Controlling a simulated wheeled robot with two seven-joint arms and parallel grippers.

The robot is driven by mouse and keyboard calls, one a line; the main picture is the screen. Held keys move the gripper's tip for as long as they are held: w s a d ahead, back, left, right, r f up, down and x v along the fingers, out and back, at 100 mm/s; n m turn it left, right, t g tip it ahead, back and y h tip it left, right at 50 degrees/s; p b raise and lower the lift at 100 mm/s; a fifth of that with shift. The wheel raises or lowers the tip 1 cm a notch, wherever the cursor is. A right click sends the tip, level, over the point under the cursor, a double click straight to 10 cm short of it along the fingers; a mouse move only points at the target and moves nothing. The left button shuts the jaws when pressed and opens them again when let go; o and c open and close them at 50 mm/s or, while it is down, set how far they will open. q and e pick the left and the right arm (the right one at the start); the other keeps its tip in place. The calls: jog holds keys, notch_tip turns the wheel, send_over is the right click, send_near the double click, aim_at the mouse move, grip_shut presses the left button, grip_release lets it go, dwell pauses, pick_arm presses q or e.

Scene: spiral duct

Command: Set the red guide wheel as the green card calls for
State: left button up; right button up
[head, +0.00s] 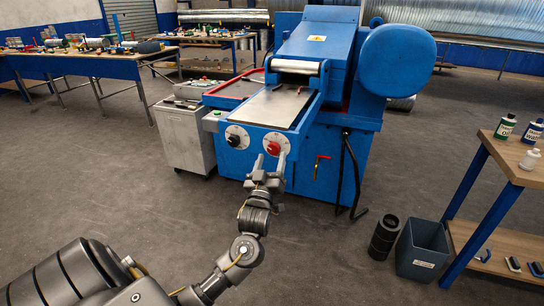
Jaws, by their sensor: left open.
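The blue machine (330,60) stands in the middle, with two white round dials on its front. The right dial carries a red wheel (273,148); the left dial (237,137) has a dark knob. My left gripper (270,160) is open, its fingers pointing up at the red wheel and overlapping the lower part of its dial. I cannot tell whether the fingers touch the wheel. The dial marks are too small to read. A small green patch (216,113) shows beside the grey cabinet; I cannot tell whether it is the card. My right gripper is not in view.
A grey cabinet (187,135) stands left of the machine. A red-handled lever (320,165) and black bars are on its right side. A grey bin (422,250), a dark cylinder (383,238) and a wooden bench (510,158) stand at right. The front floor is clear.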

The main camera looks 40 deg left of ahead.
pick_arm(q)
jog(key=b+v, duration=0.1)
jog(key=v, duration=0.7)
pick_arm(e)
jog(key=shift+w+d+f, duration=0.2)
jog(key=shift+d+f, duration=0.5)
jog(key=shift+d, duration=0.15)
pick_arm(q)
jog(key=shift+w, duration=0.1)
